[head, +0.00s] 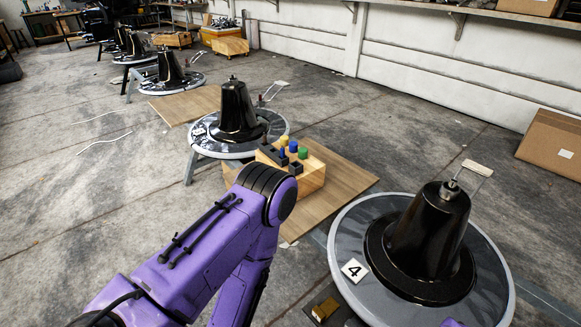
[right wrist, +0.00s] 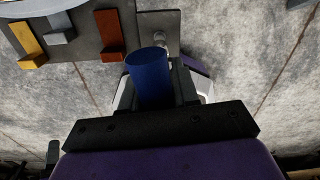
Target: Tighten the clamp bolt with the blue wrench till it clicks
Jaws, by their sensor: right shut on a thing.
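In the right wrist view, my right gripper (right wrist: 155,90) is shut on a blue cylindrical handle (right wrist: 150,75), which I take as the blue wrench's handle. The wrench's working end is hidden. A small silver bolt-like part (right wrist: 160,40) shows on a grey metal plate (right wrist: 145,20) just beyond the handle. I cannot tell whether the wrench touches it. My left gripper is not visible; a purple arm fills the lower middle.
A gold block (right wrist: 27,40), a grey block (right wrist: 58,27) and a red-brown block (right wrist: 109,35) sit on the plate. A wooden holder (head: 312,172) with coloured handles stands on a board (head: 345,178). A cardboard box (head: 552,145) lies far right.

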